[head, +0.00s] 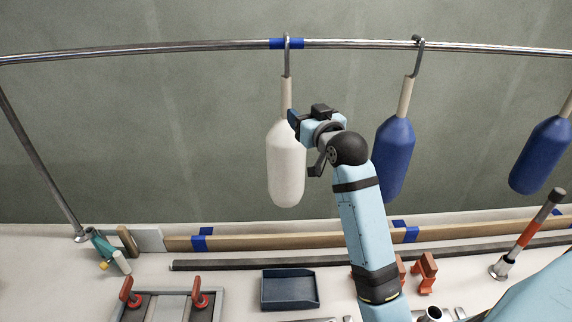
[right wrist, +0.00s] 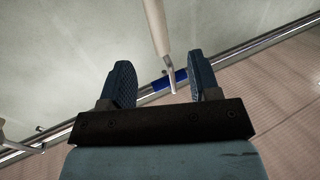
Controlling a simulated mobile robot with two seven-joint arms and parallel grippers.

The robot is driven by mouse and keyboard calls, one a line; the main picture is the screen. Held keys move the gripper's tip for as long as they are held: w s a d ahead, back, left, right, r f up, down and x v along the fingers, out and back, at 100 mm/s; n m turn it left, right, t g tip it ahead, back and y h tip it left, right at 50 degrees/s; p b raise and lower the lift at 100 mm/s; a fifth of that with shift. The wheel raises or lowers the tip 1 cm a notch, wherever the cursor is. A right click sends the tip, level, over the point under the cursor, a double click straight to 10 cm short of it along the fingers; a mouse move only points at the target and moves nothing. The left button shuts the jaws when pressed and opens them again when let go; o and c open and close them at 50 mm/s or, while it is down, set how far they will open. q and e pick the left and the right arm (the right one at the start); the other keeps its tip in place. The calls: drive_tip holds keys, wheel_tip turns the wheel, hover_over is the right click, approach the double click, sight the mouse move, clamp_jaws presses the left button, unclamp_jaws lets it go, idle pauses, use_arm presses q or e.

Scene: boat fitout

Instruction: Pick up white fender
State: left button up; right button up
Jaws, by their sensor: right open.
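The white fender (head: 286,165) hangs upright from a hook (head: 287,58) on the metal rail, at a strip of blue tape. Its beige neck (head: 286,95) shows above the body. My right gripper (head: 295,122) is at the fender's upper right shoulder, just below the neck, and covers a little of it. In the right wrist view my right gripper (right wrist: 160,62) is open, with its two dark blue fingers apart. The beige neck (right wrist: 157,25) and the grey hook (right wrist: 170,72) appear in the gap between them. I cannot tell whether either finger touches the fender. My left gripper is not in view.
Two blue fenders (head: 394,150) (head: 542,155) hang from the same rail (head: 150,50) to the right. Below lies a bench with a dark blue tray (head: 289,291), red-handled clamps (head: 130,293), orange blocks (head: 426,268) and long bars (head: 230,264). Left of the white fender is free air.

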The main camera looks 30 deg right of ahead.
sight(288, 100)
drive_tip(key=w, duration=0.3)
drive_tip(key=w+d, duration=0.1)
drive_tip(key=w, duration=0.1)
drive_tip(key=shift+w+p, duration=0.3)
drive_tip(key=w, duration=0.2)
drive_tip(key=w+d+p, duration=0.1)
drive_tip(key=w, duration=0.1)
drive_tip(key=shift+w+d+f, duration=0.1)
drive_tip(key=shift+w+f, duration=0.05)
drive_tip(key=shift+w, duration=0.15)
drive_tip(key=shift+w+f, duration=0.1)
drive_tip(key=shift+w, duration=0.3)
drive_tip(key=shift+s, duration=0.1)
drive_tip(key=shift+c, duration=0.2)
clamp_jaws()
